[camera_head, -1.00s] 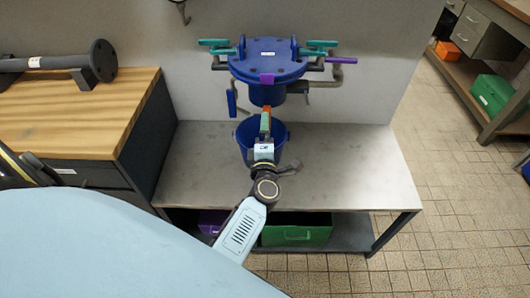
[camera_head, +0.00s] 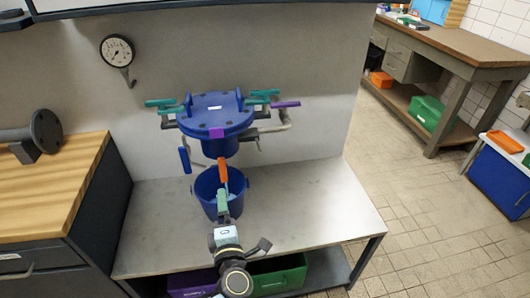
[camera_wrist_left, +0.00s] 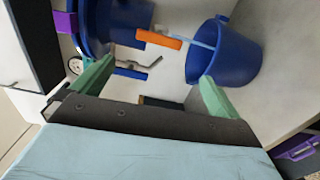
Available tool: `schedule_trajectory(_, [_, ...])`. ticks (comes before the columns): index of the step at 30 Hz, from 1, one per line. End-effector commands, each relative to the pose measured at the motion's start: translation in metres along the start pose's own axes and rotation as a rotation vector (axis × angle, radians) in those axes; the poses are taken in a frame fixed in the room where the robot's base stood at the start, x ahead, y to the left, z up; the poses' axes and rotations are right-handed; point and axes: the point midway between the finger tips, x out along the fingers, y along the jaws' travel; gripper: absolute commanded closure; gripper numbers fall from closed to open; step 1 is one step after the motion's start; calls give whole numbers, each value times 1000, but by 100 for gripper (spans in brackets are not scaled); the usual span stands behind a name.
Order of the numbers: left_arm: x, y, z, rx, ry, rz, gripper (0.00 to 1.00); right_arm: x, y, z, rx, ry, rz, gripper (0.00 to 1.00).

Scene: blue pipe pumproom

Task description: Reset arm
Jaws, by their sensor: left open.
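My left gripper (camera_head: 222,201) is in front of the blue bucket (camera_head: 205,186), with its arm coming in from the bottom of the head view. Its green fingers are apart and empty in the left wrist view (camera_wrist_left: 155,78). The orange handle (camera_head: 222,171) hangs under the blue flanged vessel (camera_head: 215,118), just beyond the fingertips; it also shows in the left wrist view (camera_wrist_left: 158,38). A thin pale-blue streak (camera_wrist_left: 204,43) runs from near this handle into the bucket (camera_wrist_left: 226,58); I cannot tell its material. My right gripper is out of view.
The bucket stands on a grey metal table (camera_head: 300,218), clear at right. Teal and purple handles (camera_head: 286,105) stick out around the vessel. A wooden-topped cabinet (camera_head: 60,190) stands at left with a dark flanged pipe (camera_head: 40,132). A green box (camera_head: 277,275) sits below. Tiled floor is free at right.

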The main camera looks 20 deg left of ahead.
Motion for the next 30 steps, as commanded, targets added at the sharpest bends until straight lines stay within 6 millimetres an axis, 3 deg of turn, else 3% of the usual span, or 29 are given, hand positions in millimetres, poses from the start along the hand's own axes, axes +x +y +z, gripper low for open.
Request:
schedule_trajectory(5, [-2,-11,6,46,-34,-15,0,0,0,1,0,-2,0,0])
schedule_trajectory(8, [-13,-45,20,190,-141,-61,0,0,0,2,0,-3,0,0])
schedule_trajectory(12, [-51,-132,39,524,-400,-168,0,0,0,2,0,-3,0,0])
schedule_trajectory(16, [-104,-217,31,841,-663,-275,0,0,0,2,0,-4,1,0])
schedule_trajectory(20, [-162,-290,-5,1125,-915,-379,0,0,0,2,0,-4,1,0])
schedule_trajectory(24, [-225,-350,-68,1399,-1180,-492,0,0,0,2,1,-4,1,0])
schedule_trajectory(27, [-264,-378,-120,1564,-1354,-568,0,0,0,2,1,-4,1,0])
schedule_trajectory(30, [-294,-394,-166,1690,-1496,-629,0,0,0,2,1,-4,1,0])
